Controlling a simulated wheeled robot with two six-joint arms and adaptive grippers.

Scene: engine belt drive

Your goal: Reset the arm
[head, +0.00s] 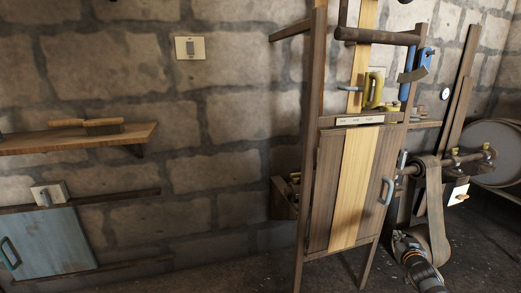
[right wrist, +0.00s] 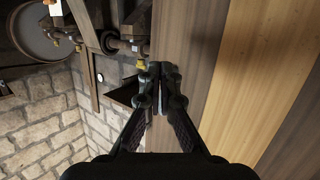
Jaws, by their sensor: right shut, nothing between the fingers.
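My right gripper (head: 402,238) is low at the right of the head view, in front of the belt and beside the cabinet's right side. In the right wrist view its fingers (right wrist: 159,75) are together, with nothing between them. The wide brown belt (head: 436,205) hangs in a loop from a metal shaft (head: 457,160) in the head view. The shaft also shows at the top of the right wrist view (right wrist: 115,43). My left gripper is in neither view.
A tall wooden cabinet (head: 324,190) with a handled door stands left of the belt. A large round drum (head: 497,150) is at the far right, also in the wrist view (right wrist: 36,30). A wall shelf (head: 75,139) and blue panel (head: 50,245) are at left. Floor between is mostly clear.

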